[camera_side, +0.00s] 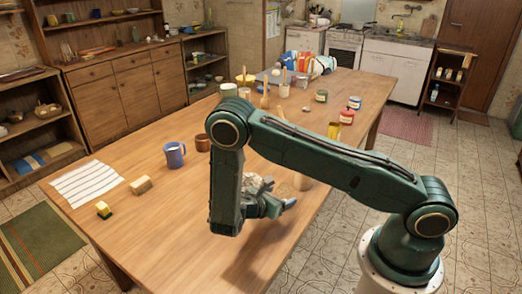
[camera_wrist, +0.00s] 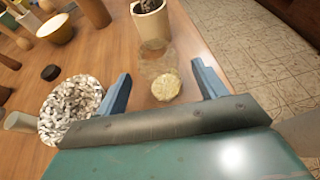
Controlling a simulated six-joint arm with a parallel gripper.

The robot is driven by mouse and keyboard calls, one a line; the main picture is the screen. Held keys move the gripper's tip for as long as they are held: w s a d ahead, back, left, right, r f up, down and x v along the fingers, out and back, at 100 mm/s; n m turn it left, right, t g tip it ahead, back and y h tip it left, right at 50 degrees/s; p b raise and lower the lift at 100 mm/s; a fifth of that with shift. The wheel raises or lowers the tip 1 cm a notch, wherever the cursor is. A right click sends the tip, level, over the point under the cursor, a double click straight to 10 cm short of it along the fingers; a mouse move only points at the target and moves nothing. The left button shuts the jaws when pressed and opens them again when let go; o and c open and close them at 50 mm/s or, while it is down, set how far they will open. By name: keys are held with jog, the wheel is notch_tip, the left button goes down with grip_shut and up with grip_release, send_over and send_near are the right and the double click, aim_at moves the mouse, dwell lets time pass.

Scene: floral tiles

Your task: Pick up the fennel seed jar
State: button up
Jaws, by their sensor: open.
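In the wrist view, a clear glass jar (camera_wrist: 158,60) with a pale yellow-green round patch at its near end looks like the fennel seed jar. I cannot read a label or tell whether the patch is a lid or seeds. My gripper (camera_wrist: 166,82) is open, its two blue fingers spread to the left and right of the jar's near end. I see no clear contact. In the side view, my gripper (camera_side: 285,205) is low over the table's near right part, and my arm hides much of what is there.
A speckled grey-white rounded thing (camera_wrist: 72,108) sits close by the left finger. A cream pot (camera_wrist: 150,20) stands just beyond the jar. The table edge runs along the right.

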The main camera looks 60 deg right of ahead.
jog(key=shift+x, duration=1.5)
jog(key=shift+c, duration=0.4)
jog(key=c, duration=0.9)
